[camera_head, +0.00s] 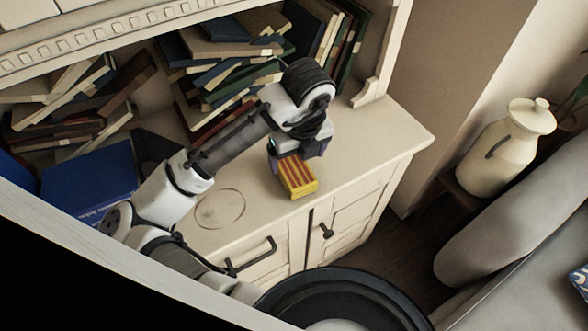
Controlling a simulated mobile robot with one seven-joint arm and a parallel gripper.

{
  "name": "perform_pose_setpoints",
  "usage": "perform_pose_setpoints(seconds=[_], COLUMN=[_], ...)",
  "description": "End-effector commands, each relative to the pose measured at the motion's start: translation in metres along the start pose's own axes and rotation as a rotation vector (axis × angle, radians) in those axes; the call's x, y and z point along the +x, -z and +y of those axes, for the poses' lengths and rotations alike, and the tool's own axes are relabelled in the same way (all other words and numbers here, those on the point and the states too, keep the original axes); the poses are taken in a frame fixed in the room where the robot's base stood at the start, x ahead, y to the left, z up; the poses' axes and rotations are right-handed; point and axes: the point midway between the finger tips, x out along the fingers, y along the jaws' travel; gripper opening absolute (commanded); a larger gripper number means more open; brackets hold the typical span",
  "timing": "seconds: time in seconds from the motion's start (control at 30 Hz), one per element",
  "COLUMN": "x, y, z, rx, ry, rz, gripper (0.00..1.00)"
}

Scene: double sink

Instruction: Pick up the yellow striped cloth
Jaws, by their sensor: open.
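The yellow striped cloth (298,178) looks like a small block with yellow and dark red stripes. It lies on the cream cabinet top near the front edge, above the door with the round knob. My gripper (291,156) is open and points down right over the cloth's far end. Its fingers partly hide that end. I cannot tell whether the fingers touch the cloth.
Piles of books (225,75) fill the shelf behind the cabinet top (365,140). A blue book (88,187) lies at the left. A cream lidded jar (507,148) stands at the right. The cabinet top right of the cloth is clear.

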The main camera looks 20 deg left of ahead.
Motion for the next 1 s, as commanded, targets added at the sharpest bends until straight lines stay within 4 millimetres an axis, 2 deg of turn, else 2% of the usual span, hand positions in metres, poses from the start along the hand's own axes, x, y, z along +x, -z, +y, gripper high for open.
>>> perform_pose_setpoints(seconds=[0.4, 0.7, 1.0], x=[0.046, 0.052, 0.052], y=[-0.001, -0.001, -0.001], z=[0.006, 0.005, 0.005], rx=[-0.003, 0.000, 0.000], ry=[0.000, 0.001, 0.001], rz=[0.001, -0.001, 0.000], gripper=[0.87, 0.87, 0.49])
